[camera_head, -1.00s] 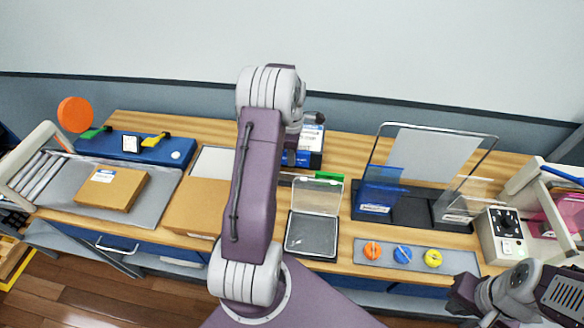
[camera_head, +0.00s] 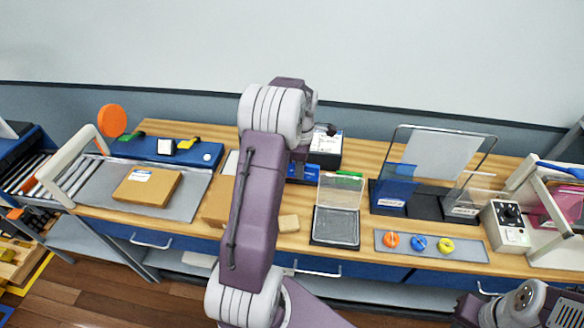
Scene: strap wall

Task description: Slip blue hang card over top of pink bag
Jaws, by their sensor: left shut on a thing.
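A pink bag (camera_head: 553,207) shows at the far right edge, partly hidden by the pale frame around it. A blue strip (camera_head: 562,171) lies above it along the top of that frame; I cannot tell whether it is the hang card. My left arm rises through the middle of the view.
A clear upright stand (camera_head: 484,153) and a blue bin (camera_head: 396,190) stand right of my left arm. In front are a clear-lidded black tray (camera_head: 336,227) and a grey strip with coloured knobs (camera_head: 380,240). A cardboard box (camera_head: 147,188) lies at left on a metal surface.

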